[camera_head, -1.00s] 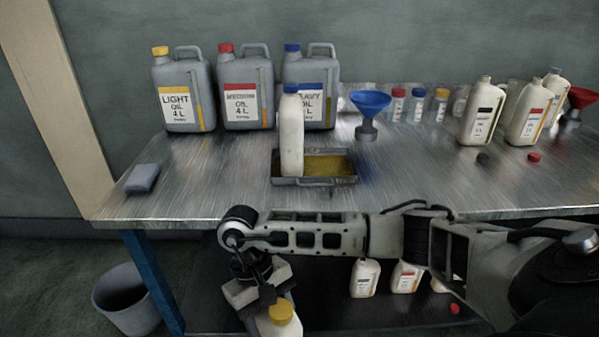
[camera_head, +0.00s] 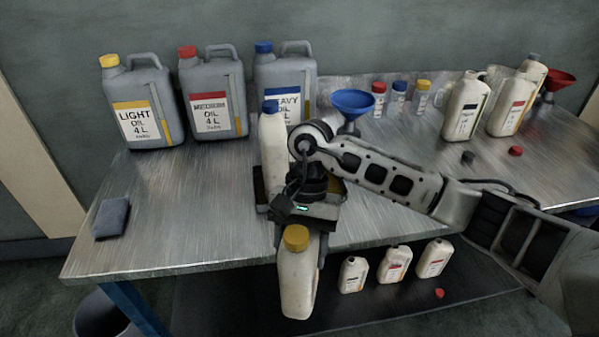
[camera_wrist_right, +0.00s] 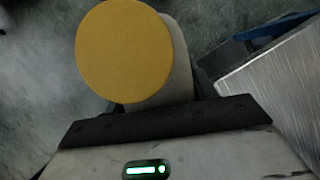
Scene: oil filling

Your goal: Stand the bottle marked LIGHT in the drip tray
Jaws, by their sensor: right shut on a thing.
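My right gripper (camera_head: 301,238) is shut on a cream bottle with a yellow cap (camera_head: 297,282). It holds the bottle near upright in front of the table's front edge. No label shows on it; its yellow cap matches that of the large can marked LIGHT. The cap fills the upper middle of the right wrist view (camera_wrist_right: 125,52). The drip tray (camera_head: 260,188) is on the table behind the gripper, mostly hidden by my right arm. A cream bottle with a blue cap (camera_head: 272,150) stands in its left part. My left gripper is out of view.
Large cans marked LIGHT (camera_head: 143,108), MEDIUM (camera_head: 214,98) and HEAVY (camera_head: 285,90) stand at the back. A blue funnel (camera_head: 352,104) is behind the tray. A grey-blue cloth (camera_head: 111,218) lies front left. Cream bottles stand at the back right and on the lower shelf (camera_head: 394,264).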

